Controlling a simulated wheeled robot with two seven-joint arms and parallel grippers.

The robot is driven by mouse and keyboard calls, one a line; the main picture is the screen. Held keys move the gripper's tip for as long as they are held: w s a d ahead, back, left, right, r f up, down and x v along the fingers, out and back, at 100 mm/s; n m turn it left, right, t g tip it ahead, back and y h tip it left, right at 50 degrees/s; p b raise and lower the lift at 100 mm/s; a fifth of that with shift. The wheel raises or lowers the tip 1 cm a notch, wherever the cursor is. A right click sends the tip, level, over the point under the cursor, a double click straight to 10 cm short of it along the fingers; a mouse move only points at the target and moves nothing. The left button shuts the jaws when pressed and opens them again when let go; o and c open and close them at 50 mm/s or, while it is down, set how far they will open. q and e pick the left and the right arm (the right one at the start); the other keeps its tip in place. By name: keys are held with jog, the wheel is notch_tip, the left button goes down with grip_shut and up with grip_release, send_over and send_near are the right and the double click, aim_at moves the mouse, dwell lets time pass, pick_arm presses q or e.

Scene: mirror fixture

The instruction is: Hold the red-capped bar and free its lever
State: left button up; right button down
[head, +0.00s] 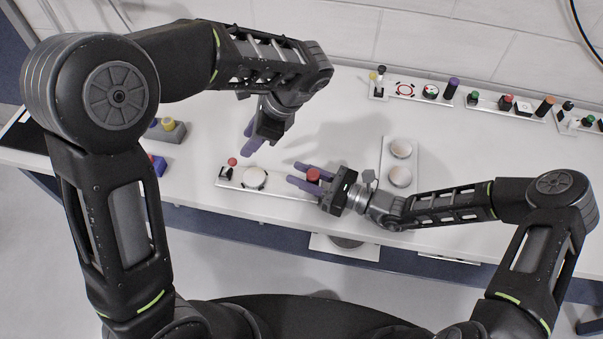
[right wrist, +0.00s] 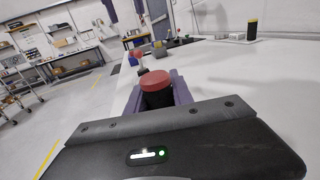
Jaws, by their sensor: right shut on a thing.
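The red-capped bar is a pale strip (head: 284,189) lying on the white table in the head view. A dark post with a red cap (head: 313,174) stands at its right end, a white round disc (head: 254,178) near its left end, and a small lever with a red knob (head: 232,162) at its far left. My right gripper (head: 300,175) is shut on the red-capped post; the red cap (right wrist: 155,80) shows between its purple fingers in the right wrist view. My left gripper (head: 249,142) is open and empty, above and behind the lever and disc.
A plate with two white discs (head: 400,162) lies right of my right gripper. Several small fixtures line the back right, one with a purple-topped post (head: 451,88). A grey block with a yellow knob (head: 168,126) and a blue block (head: 157,165) stand at the left.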

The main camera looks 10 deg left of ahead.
pick_arm(q)
jog(key=shift+c, duration=0.4)
jog(key=shift+a, duration=0.2)
jog(key=shift+c, duration=0.6)
jog(key=shift+n+g+h, duration=0.6)
jog(key=shift+n, duration=0.2)
jog(key=a, duration=0.4)
jog(key=shift+s+f, duration=0.15)
jog(key=shift+s, duration=0.15)
jog(key=c, duration=0.5)
jog(key=shift+s+h, duration=0.25)
jog(key=shift+h, duration=0.55)
grip_shut()
jog(key=d+m+h, duration=0.2)
jog(key=d+m, duration=0.1)
jog(key=d+m+h, duration=0.1)
jog(key=m, duration=0.1)
jog(key=shift+w+d+r, duration=0.2)
jog(key=shift+w+d, duration=0.1)
